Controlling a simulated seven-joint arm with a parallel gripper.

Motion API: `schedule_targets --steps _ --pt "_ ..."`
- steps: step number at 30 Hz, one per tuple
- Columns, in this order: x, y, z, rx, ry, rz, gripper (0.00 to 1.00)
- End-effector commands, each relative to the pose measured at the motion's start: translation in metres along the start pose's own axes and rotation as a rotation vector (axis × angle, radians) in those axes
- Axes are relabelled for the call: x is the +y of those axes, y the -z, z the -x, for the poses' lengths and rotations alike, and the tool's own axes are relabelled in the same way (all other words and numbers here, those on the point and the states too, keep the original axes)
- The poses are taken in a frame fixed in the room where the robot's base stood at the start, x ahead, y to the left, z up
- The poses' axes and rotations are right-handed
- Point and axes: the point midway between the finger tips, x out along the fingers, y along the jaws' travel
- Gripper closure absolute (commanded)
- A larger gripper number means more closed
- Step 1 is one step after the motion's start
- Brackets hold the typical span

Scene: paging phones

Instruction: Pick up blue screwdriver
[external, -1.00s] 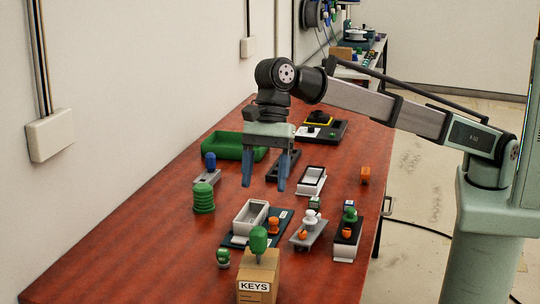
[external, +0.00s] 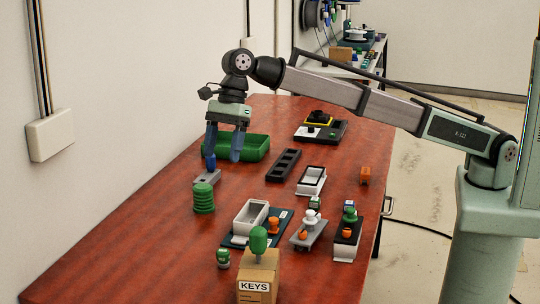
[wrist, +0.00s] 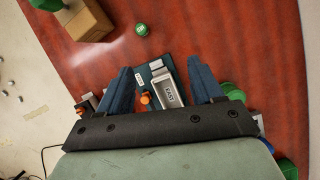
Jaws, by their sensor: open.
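A blue handle (external: 211,162), likely the blue screwdriver, stands upright in a grey block (external: 206,178) on the left side of the red table in the external view. My gripper (external: 223,157) is open and empty, pointing down, with its left blue finger overlapping the handle's top in the picture. I cannot tell whether they touch or how far apart they are in depth. The wrist view shows my two blue fingers apart (wrist: 160,66).
A green tray (external: 259,148) lies behind my gripper. A green ribbed stack (external: 203,199) stands in front of the block. A KEYS box (external: 258,278) with a green handle (external: 259,240), a white tray (external: 250,217) and small orange parts are nearer. The table's front left is bare.

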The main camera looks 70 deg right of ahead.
Motion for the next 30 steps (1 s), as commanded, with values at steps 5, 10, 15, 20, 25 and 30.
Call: schedule_targets --steps 5,10,15,20,25,30 --pt "-0.071 0.073 0.015 0.009 0.036 -0.109 0.34" --pt "-0.120 0.138 0.028 0.022 0.069 -0.195 0.34" --pt "-0.151 0.188 0.038 0.032 0.100 -0.258 0.34" --pt "-0.173 0.230 0.045 0.045 0.130 -0.280 0.34" --pt "-0.194 0.277 0.053 0.069 0.164 -0.204 0.34" --pt "-0.203 0.305 0.056 0.100 0.186 -0.037 0.34"
